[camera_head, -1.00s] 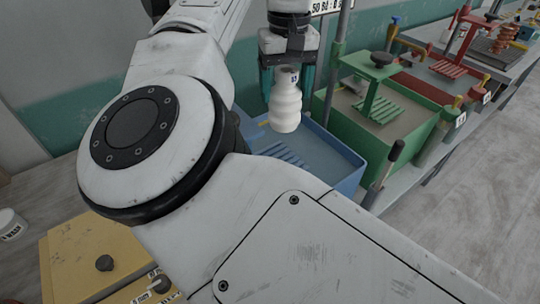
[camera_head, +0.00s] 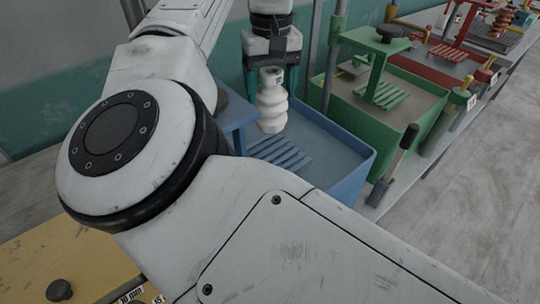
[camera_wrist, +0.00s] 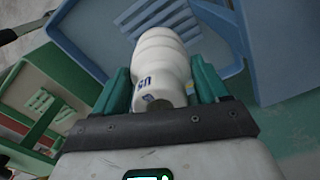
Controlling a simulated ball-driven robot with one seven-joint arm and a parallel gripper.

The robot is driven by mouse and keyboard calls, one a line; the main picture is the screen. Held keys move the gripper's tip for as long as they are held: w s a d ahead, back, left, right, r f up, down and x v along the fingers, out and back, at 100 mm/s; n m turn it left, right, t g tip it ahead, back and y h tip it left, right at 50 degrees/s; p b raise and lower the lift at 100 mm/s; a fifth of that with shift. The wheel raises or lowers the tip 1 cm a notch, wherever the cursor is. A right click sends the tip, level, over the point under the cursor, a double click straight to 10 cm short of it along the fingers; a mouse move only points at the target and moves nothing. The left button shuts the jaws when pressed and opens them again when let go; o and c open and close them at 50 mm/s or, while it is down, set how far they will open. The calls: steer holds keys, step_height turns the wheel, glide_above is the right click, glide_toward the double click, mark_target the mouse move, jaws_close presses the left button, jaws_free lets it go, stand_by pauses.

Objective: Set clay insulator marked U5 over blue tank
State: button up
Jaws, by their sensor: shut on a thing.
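The white ribbed clay insulator (camera_head: 271,101) is held upright in my gripper (camera_head: 271,75) by its upper end. In the wrist view the insulator (camera_wrist: 163,60) shows a dark mark that looks like U5, between the teal fingers of my gripper (camera_wrist: 163,92). The blue tank (camera_head: 345,178) is below and around the insulator in the head view, with a slatted blue rack inside. The insulator appears over the tank's back left part; its exact height above the tank is hard to tell. The blue tank (camera_wrist: 85,45) also fills much of the wrist view.
A green tank (camera_head: 425,118) with a green press plate stands right of the blue tank, and a red tank (camera_head: 440,62) lies beyond. A yellow box (camera_head: 60,262) is at lower left.

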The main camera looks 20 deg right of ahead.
mark_target(271, 126)
step_height(271, 126, down, 10)
steer(key=shift+r, duration=0.15)
stand_by(0.4)
steer(key=o, duration=1.5)
step_height(271, 126, up, 12)
